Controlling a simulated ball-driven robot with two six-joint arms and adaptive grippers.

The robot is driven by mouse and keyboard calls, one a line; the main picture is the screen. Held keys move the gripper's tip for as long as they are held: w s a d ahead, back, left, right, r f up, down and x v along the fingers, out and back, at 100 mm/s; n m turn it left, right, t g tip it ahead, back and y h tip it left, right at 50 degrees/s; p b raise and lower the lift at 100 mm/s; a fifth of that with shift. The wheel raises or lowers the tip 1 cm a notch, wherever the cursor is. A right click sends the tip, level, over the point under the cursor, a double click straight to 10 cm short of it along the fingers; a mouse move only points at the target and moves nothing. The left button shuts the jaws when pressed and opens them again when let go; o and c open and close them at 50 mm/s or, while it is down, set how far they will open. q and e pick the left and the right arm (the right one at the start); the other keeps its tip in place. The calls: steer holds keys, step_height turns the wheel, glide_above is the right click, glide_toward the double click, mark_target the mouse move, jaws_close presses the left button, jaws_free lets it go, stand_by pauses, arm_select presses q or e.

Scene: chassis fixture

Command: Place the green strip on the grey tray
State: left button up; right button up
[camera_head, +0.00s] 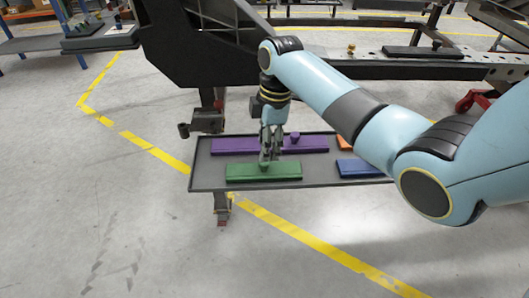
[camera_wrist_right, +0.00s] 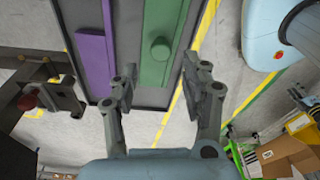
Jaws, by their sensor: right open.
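The green strip (camera_head: 245,173) lies flat along the front of a dark grey tray (camera_head: 206,186) in the head view, at the tray's left. In the right wrist view the strip (camera_wrist_right: 166,20) shows with its round green knob (camera_wrist_right: 160,48). My right gripper (camera_head: 269,157) points down over the strip, close to the knob. In the right wrist view its fingers (camera_wrist_right: 157,78) are spread with nothing between them, and the knob appears just beyond the tips. Contact with the strip cannot be told. My left gripper is not in view.
A purple strip (camera_head: 232,146) with a knob lies behind the green one. A blue strip (camera_head: 358,168) and an orange strip (camera_head: 344,142) lie to the right, partly hidden by my right arm. A dark chassis (camera_head: 205,60) stands behind the tray. A bench with a shallow tray (camera_head: 101,41) is far left.

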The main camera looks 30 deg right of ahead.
step_height(320, 180, up, 6)
steer(key=p, duration=0.1)
steer(key=shift+s+d, duration=0.15)
steer(key=shift+d, duration=0.2)
